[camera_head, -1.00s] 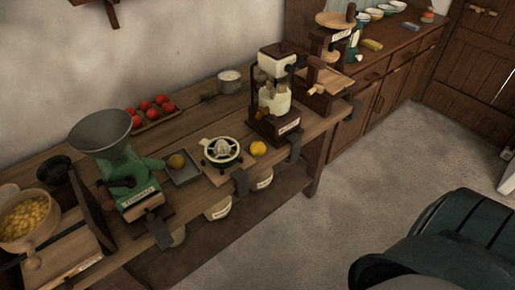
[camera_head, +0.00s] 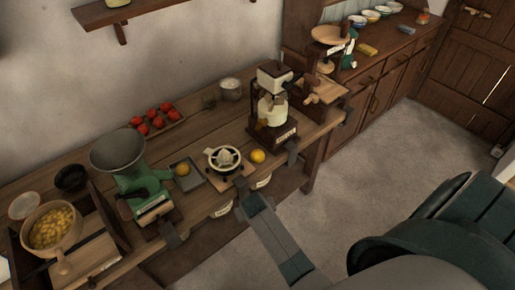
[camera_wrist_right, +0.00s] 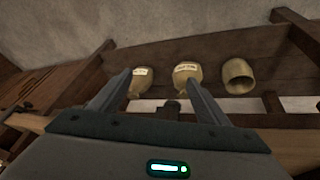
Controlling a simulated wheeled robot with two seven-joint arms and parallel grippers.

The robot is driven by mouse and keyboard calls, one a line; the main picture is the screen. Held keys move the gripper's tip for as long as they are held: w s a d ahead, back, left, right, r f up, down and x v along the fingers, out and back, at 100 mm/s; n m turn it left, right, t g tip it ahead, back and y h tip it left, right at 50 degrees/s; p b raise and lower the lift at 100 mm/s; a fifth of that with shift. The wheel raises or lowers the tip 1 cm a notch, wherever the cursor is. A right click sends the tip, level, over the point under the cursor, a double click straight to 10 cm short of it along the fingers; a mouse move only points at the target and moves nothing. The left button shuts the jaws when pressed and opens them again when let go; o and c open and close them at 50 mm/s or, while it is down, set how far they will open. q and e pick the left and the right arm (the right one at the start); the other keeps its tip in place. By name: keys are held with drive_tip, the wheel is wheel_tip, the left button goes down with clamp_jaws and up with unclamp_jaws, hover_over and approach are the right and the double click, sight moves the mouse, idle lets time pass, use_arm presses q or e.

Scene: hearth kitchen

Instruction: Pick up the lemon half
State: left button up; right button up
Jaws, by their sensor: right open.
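Two yellow pieces of fruit are on the wooden workbench in the head view. One yellow fruit (camera_head: 258,156) sits right of the white-topped juicer (camera_head: 224,159), and another yellow fruit (camera_head: 182,169) lies in a grey tray (camera_head: 189,182) left of it. I cannot tell which is the lemon half. My right gripper (camera_head: 254,203) is in front of the bench, apart from both fruits. In the right wrist view its two fingers (camera_wrist_right: 157,85) are spread with nothing between them. My left gripper is out of view.
A green grinder (camera_head: 143,188) stands left of the tray and a tall dark-based mill (camera_head: 272,110) right of the juicer. Several red tomatoes (camera_head: 157,115) lie behind. Clamps stick out at the bench front. Jars (camera_wrist_right: 187,75) stand under the bench. The floor (camera_head: 355,170) at right is clear.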

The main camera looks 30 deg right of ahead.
drive_tip(key=w+d+r+m+h+p, duration=0.1)
drive_tip(key=w+d+r+m+p, duration=0.1)
drive_tip(key=r, duration=0.7)
drive_tip(key=w+d+r+m+p, duration=0.1)
drive_tip(key=w+d+r+m, duration=0.1)
drive_tip(key=r, duration=0.8)
drive_tip(key=w+d+r+m, duration=0.1)
drive_tip(key=w+r+m, duration=0.1)
drive_tip(key=w+r, duration=0.3)
drive_tip(key=w, duration=0.3)
drive_tip(key=shift+w+r+m+h, duration=0.25)
drive_tip(key=shift+r+m+h, duration=0.05)
drive_tip(key=shift+m+h, duration=0.1)
drive_tip(key=shift+s, duration=0.1)
